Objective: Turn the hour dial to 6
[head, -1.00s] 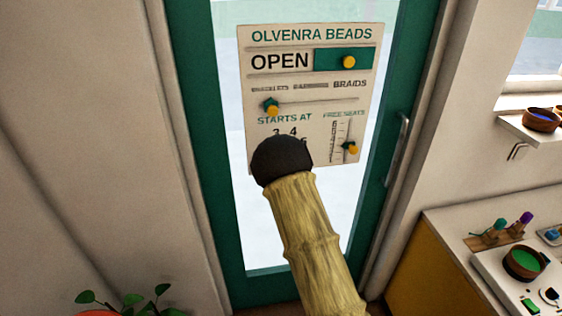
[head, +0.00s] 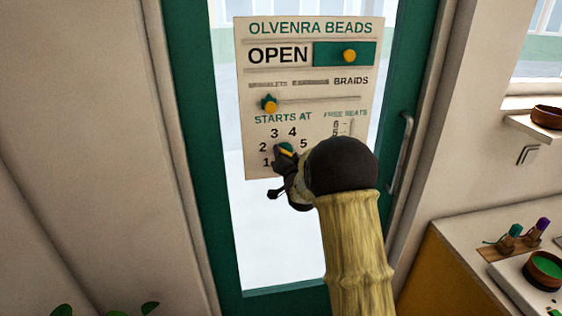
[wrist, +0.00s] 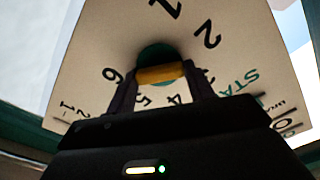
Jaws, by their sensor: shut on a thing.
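The hour dial is a small green disc (head: 288,147) with a yellow bar grip, under "STARTS AT" on the white sign (head: 300,105). My gripper (head: 284,156) is at the dial. In the wrist view the dial (wrist: 154,53) is in front of me, and my gripper (wrist: 160,80) is shut on its yellow bar (wrist: 160,74), one finger at each end. There the bar lies roughly level, with the 6 (wrist: 113,74) beyond its left end. Which number the dial marks I cannot tell.
The sign hangs on a glass door with a green frame (head: 190,150) and a handle (head: 402,155). Above the dial are a slider knob (head: 269,104) and the OPEN slider knob (head: 349,55). My arm hides most of the free-seats scale. A counter (head: 470,250) stands at right.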

